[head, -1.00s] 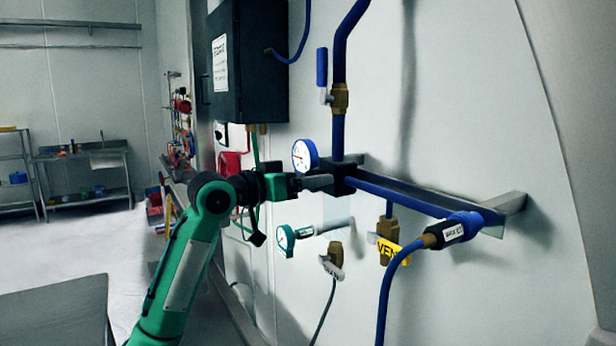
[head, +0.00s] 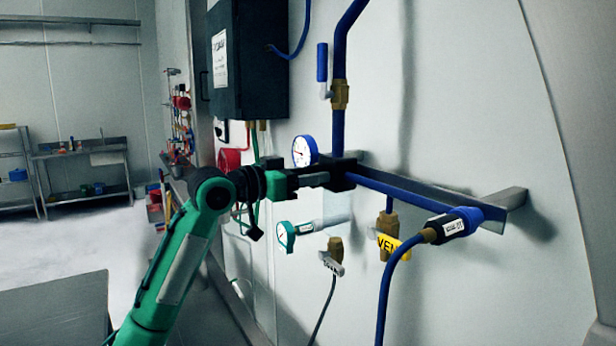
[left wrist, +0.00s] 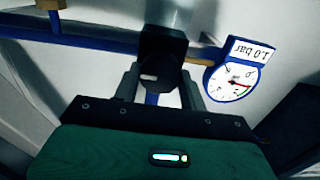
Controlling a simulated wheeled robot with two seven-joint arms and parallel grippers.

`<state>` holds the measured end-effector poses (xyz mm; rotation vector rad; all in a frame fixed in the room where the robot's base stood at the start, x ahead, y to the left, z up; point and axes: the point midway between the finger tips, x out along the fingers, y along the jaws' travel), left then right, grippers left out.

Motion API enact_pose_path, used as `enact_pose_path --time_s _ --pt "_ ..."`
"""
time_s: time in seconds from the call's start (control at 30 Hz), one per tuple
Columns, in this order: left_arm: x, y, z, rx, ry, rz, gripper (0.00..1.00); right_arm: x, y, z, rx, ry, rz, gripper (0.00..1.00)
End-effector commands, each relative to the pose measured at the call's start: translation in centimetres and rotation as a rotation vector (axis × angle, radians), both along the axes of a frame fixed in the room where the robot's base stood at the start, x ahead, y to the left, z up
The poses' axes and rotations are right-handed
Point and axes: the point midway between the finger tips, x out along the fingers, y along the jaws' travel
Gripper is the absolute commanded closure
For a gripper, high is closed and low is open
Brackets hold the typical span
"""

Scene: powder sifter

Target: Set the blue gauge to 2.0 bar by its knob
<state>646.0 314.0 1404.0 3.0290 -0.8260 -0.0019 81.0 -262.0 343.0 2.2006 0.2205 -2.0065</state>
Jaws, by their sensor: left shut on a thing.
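The blue gauge (head: 304,151), with a white dial and blue rim, sits on the wall pipework beside the blue vertical pipe. It also shows upside down in the left wrist view (left wrist: 231,80), with a white tag (left wrist: 252,55) that seems to read 1.0 bar. The needle's exact reading is too small to tell. The black knob (left wrist: 163,48) is on the regulator body just below and right of the gauge in the head view. My left gripper (head: 328,179) reaches it from the left. Its fingers (left wrist: 160,85) stand on either side of the knob, shut on it. My right gripper is out of view.
A blue hose (head: 385,300) hangs at the right. A dark box (head: 250,60) is on the wall above my arm. A grey table (head: 60,310) stands front left.

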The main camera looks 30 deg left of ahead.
Motion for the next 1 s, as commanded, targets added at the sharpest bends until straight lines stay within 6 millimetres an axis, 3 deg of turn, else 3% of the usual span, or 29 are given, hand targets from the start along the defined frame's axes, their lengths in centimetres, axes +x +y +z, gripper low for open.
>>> enact_pose_path --time_s 0.47,1.0 --pt "-0.1 -0.1 0.1 0.382 -0.224 0.002 0.8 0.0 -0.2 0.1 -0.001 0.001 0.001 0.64" --pt "-0.2 -0.2 0.0 0.81 -0.476 0.001 0.8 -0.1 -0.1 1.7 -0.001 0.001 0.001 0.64"
